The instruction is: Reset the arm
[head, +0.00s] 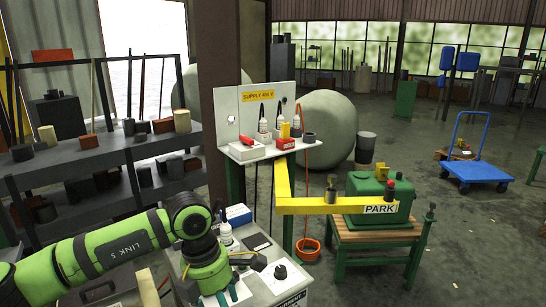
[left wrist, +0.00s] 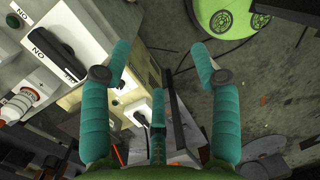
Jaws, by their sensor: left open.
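My left arm, green with dark bands, comes in from the left in the head view. Its gripper (head: 226,296) points down at the bottom of the picture, over or beside a white cabinet (head: 270,262) with a dark flat panel on top. In the left wrist view the teal fingers of the gripper (left wrist: 160,58) are spread apart with nothing between them. I cannot tell the gripper's exact height above the cabinet. My right gripper is not in view.
A yellow beam (head: 310,206) marked PARK reaches from the supply stand (head: 259,152) to a green machine (head: 378,195) on a wooden table. Dark shelves (head: 105,150) with cylinders stand at the left. Open floor and a blue trolley (head: 476,172) lie to the right.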

